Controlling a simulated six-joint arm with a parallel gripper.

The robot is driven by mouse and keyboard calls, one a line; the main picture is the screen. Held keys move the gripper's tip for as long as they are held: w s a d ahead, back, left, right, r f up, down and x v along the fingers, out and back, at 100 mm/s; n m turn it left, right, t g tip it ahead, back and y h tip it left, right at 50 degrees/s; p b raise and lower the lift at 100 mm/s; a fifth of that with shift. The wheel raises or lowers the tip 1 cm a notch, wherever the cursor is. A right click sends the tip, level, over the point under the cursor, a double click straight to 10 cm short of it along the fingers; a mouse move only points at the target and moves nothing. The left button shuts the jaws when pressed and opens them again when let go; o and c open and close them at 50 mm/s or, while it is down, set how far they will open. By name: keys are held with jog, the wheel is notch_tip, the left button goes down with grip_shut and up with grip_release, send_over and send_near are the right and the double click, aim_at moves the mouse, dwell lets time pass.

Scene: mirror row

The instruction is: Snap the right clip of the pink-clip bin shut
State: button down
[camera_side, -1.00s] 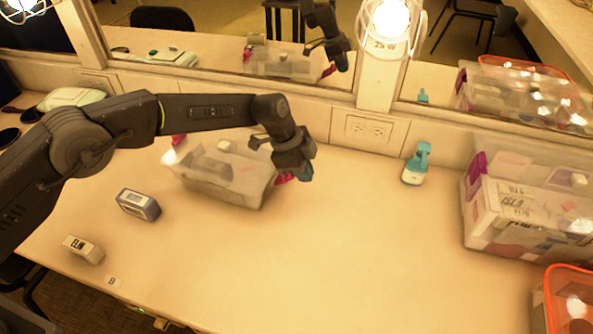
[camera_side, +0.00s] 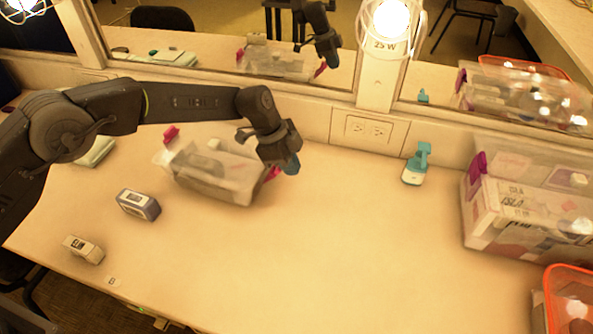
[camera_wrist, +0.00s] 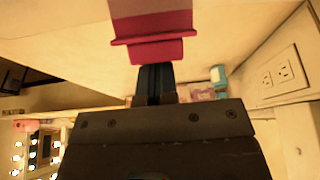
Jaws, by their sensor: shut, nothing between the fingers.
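The clear bin (camera_side: 222,178) with pink clips stands on the counter below the mirror, left of the middle. Its right clip (camera_side: 272,173) shows as a small pink patch, partly hidden by my gripper (camera_side: 292,164); the clip's angle cannot be told from the side. In the wrist view the pink clip (camera_wrist: 152,40) is large, just beyond my fingertips (camera_wrist: 155,72), which are together and empty. They are at or very close to the clip's lower edge; contact cannot be told. The left clip (camera_side: 171,133) shows at the bin's upper left.
A grey-blue box (camera_side: 138,204) and a small white box (camera_side: 84,249) lie front left. A large clear bin (camera_side: 530,210) is at right. The counter's middle front is clear.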

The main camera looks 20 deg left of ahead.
jog(key=shift+w+a+r, duration=0.1)
jog(key=shift+a+r, duration=0.1)
jog(key=shift+a, duration=0.65)
jog(key=shift+a+r, duration=0.15)
jog(key=shift+a, duration=0.65)
jog(key=shift+d+r, duration=0.15)
jog(key=shift+r, duration=0.75)
jog(key=shift+d+r, duration=0.2)
jog(key=shift+r, duration=0.75)
jog(key=shift+d+r, duration=0.15)
jog(key=shift+r, duration=0.95)
